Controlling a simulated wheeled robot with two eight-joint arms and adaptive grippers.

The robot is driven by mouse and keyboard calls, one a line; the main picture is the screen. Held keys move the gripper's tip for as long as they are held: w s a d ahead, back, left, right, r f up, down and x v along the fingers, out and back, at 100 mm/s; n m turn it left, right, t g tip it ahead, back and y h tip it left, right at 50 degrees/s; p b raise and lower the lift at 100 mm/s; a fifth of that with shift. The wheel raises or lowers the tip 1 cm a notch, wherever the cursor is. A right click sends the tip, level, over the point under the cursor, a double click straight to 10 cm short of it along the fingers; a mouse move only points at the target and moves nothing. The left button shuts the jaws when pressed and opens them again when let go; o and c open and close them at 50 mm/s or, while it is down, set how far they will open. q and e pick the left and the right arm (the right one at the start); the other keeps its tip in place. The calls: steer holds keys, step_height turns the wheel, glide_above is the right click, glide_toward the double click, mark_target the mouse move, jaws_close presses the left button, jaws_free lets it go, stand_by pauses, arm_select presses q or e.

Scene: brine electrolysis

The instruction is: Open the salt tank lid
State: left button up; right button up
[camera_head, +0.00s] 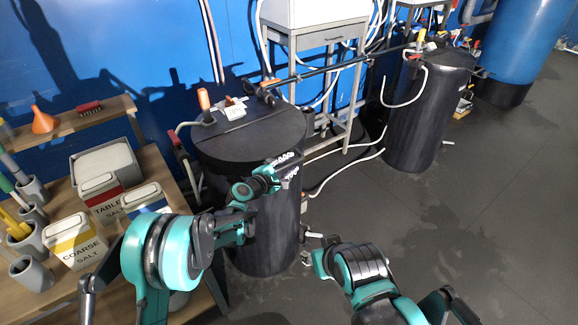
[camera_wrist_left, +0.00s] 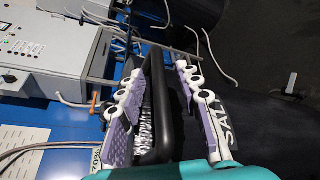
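The black salt tank (camera_head: 265,215) stands upright in the head view. Its flat dark lid (camera_head: 235,145) lies on top and looks closed. My left gripper (camera_head: 277,172) is at the tank's front right, by the lid's edge. In the left wrist view the left gripper (camera_wrist_left: 165,100) has its two fingers apart. A black bar-like edge or handle (camera_wrist_left: 157,90) lies between them, with gaps on both sides. White lettering shows on the dark tank surface (camera_wrist_left: 245,110) beside the right-hand finger. My right gripper (camera_head: 310,247) is low beside the tank, too small to read.
A wooden bench (camera_head: 155,165) with coarse salt (camera_head: 75,240) and table salt (camera_head: 100,200) boxes stands at the left. Hoses and fittings sit at the lid's back. A second dark tank (camera_head: 425,115) stands behind right. The floor (camera_head: 480,220) at right is clear.

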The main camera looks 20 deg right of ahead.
arm_select(q)
jaws_close()
steer(key=shift+r, duration=0.15)
